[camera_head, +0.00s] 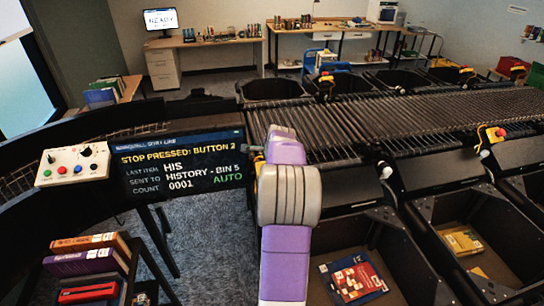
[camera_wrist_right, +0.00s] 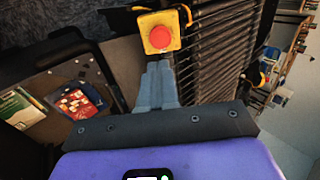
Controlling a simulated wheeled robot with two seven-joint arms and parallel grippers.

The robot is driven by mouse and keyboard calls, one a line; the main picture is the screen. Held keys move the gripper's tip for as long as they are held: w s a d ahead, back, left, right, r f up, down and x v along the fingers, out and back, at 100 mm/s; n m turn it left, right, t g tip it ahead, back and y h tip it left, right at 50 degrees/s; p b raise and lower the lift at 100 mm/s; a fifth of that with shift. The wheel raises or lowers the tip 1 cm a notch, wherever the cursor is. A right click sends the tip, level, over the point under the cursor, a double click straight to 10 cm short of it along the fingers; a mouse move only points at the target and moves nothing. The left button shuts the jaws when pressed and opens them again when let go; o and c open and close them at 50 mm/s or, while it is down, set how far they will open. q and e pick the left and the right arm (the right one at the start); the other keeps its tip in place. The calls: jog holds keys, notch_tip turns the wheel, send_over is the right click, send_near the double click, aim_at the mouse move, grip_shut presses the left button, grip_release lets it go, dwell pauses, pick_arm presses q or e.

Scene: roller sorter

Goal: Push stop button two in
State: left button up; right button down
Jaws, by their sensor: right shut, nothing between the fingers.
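A red stop button on a yellow box (camera_wrist_right: 159,37) shows in the right wrist view, just beyond my right fingertips. My right gripper (camera_wrist_right: 158,66) is shut and empty, pointing at the box's lower edge. I cannot tell whether the fingertips touch it. In the head view my right arm reaches forward over the middle and hides this button and the fingertips. The dark screen (camera_head: 178,166) reads "STOP PRESSED: BUTTON 2", with "HIS", "HISTORY - BIN 5", "0001" and "AUTO". My left gripper is out of view.
Another stop button (camera_head: 495,133) sits on the roller line's right side; more are along its far side. The roller conveyor (camera_head: 400,115) runs behind black bins, some holding books. A control box (camera_head: 72,164) stands left of the screen. A book cart (camera_head: 92,262) is at front left.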

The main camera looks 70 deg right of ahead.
jog(key=v, duration=0.3)
jog(key=shift+r, duration=0.15)
jog(key=shift+d, duration=0.1)
dwell(0.4)
